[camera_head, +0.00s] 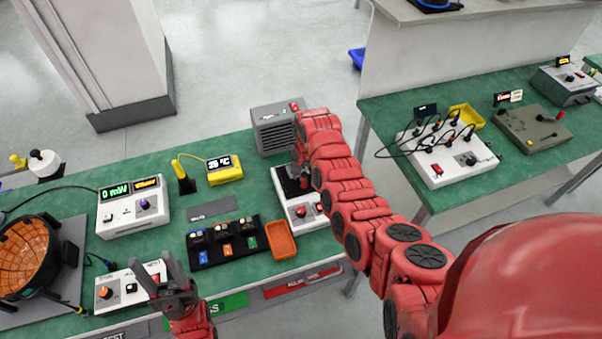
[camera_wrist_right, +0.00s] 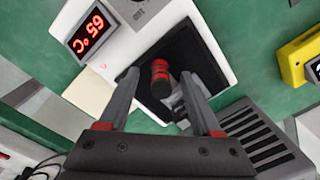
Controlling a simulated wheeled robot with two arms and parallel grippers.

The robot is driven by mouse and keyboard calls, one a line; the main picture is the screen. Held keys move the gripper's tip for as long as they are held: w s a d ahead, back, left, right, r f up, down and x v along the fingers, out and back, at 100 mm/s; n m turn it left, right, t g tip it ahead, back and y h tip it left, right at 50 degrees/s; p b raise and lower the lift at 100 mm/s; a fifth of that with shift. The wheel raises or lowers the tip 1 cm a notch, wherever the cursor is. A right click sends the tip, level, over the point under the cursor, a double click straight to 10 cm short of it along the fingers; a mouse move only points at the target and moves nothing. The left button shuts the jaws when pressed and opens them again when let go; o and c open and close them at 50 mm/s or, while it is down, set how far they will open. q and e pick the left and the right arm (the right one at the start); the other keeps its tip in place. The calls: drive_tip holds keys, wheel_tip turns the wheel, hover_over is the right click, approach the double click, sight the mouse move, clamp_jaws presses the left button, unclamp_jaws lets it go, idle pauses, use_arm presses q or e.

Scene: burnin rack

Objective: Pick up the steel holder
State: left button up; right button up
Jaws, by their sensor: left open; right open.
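In the right wrist view, a small red and black cylinder (camera_wrist_right: 160,72) with a greyish metal-looking part (camera_wrist_right: 177,102) below it stands in a black square recess (camera_wrist_right: 198,62) of a white device; this may be the steel holder, but I cannot tell for sure. My right gripper (camera_wrist_right: 160,80) is open, with one finger on each side of the cylinder; contact cannot be made out. In the head view, my right arm hides most of that spot on the white device (camera_head: 308,221). My left gripper (camera_head: 166,276) is open and empty above the front of the bench.
A second bench stands at right.

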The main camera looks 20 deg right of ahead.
clamp_jaws()
idle(0.3)
drive_tip(key=shift+r, duration=0.1)
idle(0.4)
